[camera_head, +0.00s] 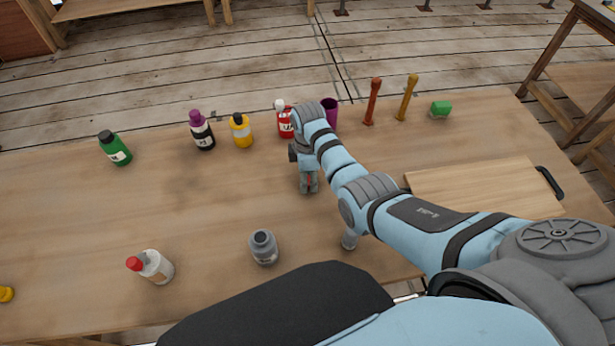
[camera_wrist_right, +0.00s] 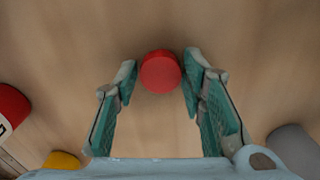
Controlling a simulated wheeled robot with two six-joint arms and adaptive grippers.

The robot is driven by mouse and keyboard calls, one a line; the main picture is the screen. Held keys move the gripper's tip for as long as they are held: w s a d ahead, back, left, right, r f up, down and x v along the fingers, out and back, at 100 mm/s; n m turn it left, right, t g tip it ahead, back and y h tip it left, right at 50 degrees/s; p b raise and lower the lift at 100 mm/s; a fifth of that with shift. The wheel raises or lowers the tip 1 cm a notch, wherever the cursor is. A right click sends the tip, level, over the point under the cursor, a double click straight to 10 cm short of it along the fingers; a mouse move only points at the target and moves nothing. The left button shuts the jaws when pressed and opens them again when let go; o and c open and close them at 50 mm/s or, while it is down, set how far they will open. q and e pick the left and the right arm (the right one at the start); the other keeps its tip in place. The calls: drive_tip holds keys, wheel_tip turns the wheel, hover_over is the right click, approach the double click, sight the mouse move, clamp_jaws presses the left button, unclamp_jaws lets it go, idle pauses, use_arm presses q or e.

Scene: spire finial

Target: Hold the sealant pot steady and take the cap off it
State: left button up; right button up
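My right gripper (camera_head: 309,184) points down over the middle of the table, its fingers open. In the right wrist view, a round red piece (camera_wrist_right: 160,72) lies between and slightly beyond the fingertips (camera_wrist_right: 158,85), with a gap on each side. It looks like a cap seen from above; I cannot tell what, if anything, is under it. A grey pot (camera_head: 264,248) with a dark, open-looking mouth stands upright nearer me; no cap shows on it. I cannot tell for sure which thing is the sealant pot. My left gripper is not in view.
A white bottle with a red cap (camera_head: 152,267) stands front left. Green (camera_head: 117,150), purple-capped (camera_head: 202,132), yellow (camera_head: 241,132) and red (camera_head: 284,122) bottles stand along the back, with a purple cup (camera_head: 331,109). A wooden board (camera_head: 480,190) lies right. The left-middle table is clear.

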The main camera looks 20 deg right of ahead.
drive_tip(key=shift+o, duration=0.7)
drive_tip(key=shift+r, duration=0.1)
drive_tip(key=shift+r, duration=0.4)
wheel_tip(320, 180, up, 11)
drive_tip(key=p, duration=0.3)
drive_tip(key=shift+r, duration=0.2)
